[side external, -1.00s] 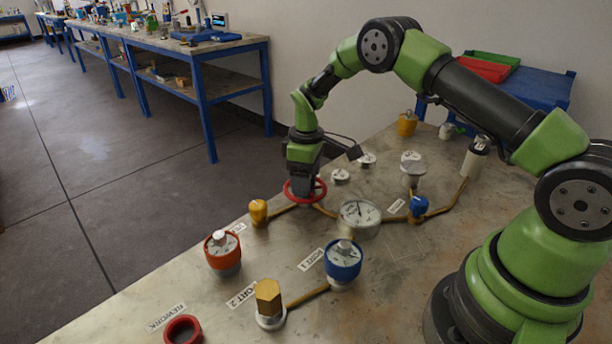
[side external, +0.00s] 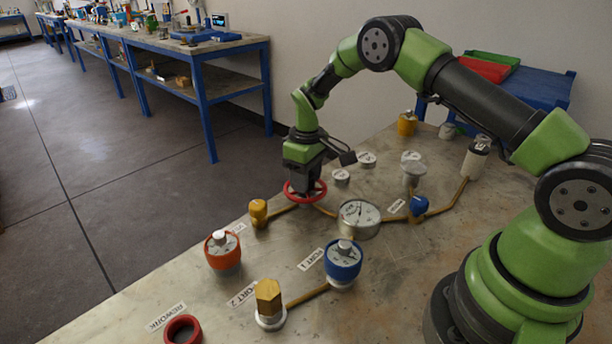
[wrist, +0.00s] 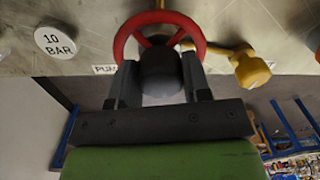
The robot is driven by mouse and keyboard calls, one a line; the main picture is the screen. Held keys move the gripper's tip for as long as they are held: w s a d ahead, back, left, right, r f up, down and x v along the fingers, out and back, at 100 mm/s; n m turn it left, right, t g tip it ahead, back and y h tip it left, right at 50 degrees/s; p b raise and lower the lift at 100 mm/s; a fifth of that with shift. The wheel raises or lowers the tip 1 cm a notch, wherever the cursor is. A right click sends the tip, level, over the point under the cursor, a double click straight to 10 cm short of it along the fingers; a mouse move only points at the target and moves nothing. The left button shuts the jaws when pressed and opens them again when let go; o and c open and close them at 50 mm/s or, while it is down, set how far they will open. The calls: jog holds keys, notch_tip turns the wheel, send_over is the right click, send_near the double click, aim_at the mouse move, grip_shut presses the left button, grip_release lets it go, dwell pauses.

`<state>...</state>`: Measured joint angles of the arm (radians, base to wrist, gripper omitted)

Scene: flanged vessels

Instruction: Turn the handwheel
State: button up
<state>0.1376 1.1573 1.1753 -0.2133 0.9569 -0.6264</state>
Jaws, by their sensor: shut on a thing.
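The red handwheel (side external: 305,191) sits on a pipe near the table's far left edge. In the wrist view the handwheel (wrist: 160,20) shows its rim, spokes and a dark hub. My gripper (side external: 305,188) is over the handwheel, pointing down. In the wrist view my gripper (wrist: 160,80) has its two fingers on either side of the dark hub and is shut on the handwheel. The fingertips are partly hidden by the rim in the side view.
A yellow fitting (side external: 258,213) stands just left of the handwheel, and a round gauge (side external: 359,215) stands to its right. An orange-collared vessel (side external: 223,250) and a blue-collared vessel (side external: 343,262) stand nearer. A white "10 BAR" disc (wrist: 55,42) shows in the wrist view.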

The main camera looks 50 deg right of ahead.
jog(key=m, duration=1.1)
jog(key=shift+a+m, duration=0.1)
jog(key=shift+m, duration=1.8)
jog(key=o, duration=0.9)
jog(key=shift+o, duration=0.2)
notch_tip(320, 180, up, 10)
jog(key=shift+s, duration=0.15)
